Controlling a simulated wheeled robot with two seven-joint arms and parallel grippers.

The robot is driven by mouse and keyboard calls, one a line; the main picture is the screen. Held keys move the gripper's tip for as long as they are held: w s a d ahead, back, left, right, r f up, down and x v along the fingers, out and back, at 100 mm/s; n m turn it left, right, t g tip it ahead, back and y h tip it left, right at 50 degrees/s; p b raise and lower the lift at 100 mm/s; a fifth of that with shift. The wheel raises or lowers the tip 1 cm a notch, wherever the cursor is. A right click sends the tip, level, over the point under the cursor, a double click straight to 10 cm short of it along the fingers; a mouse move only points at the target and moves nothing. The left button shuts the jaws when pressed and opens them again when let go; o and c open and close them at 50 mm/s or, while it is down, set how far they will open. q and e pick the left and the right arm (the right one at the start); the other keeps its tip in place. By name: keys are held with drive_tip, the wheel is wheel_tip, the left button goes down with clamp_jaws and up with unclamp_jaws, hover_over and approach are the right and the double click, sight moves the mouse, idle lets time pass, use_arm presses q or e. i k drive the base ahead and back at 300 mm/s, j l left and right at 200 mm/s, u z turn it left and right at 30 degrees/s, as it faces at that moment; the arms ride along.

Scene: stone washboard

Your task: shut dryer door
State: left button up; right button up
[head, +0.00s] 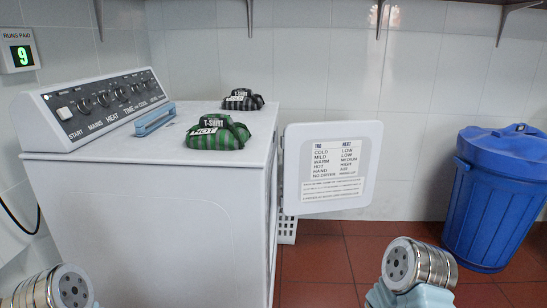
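The white dryer (145,220) stands at the left, with its front facing right and seen almost edge-on. Its door (340,208) is a white panel that stands open, swung well out from the front towards the right. A printed label with a heat chart (338,166) is on the door face turned to me. The dryer opening is hidden by the viewing angle. Parts of my arms show at the bottom left and bottom right, below the dryer and the door and apart from the door. Neither gripper's fingers can be seen.
Two folded T-shirts, green (215,139) and dark (243,100), lie on the dryer top near a blue object (154,118). A white basket (288,229) shows partly behind the door. A blue bin (494,200) stands at right. Red floor (318,265) is clear below the door.

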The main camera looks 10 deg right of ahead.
sight(327, 166)
drive_tip(key=i+l, duration=0.15)
drive_tip(key=l, duration=0.25)
drive_tip(key=i+l+u, duration=0.15)
drive_tip(key=l, duration=0.2)
drive_tip(key=i+l, duration=0.2)
drive_tip(key=l, duration=0.2)
drive_tip(key=i+l+u, duration=0.1)
drive_tip(key=l, duration=0.3)
drive_tip(key=i+l, duration=0.2)
drive_tip(key=l, duration=0.2)
drive_tip(key=i+l+u, duration=0.15)
drive_tip(key=l, duration=0.25)
drive_tip(key=i+l, duration=0.1)
drive_tip(key=l, duration=0.35)
drive_tip(key=i+l+u, duration=0.1)
drive_tip(key=l, duration=0.3)
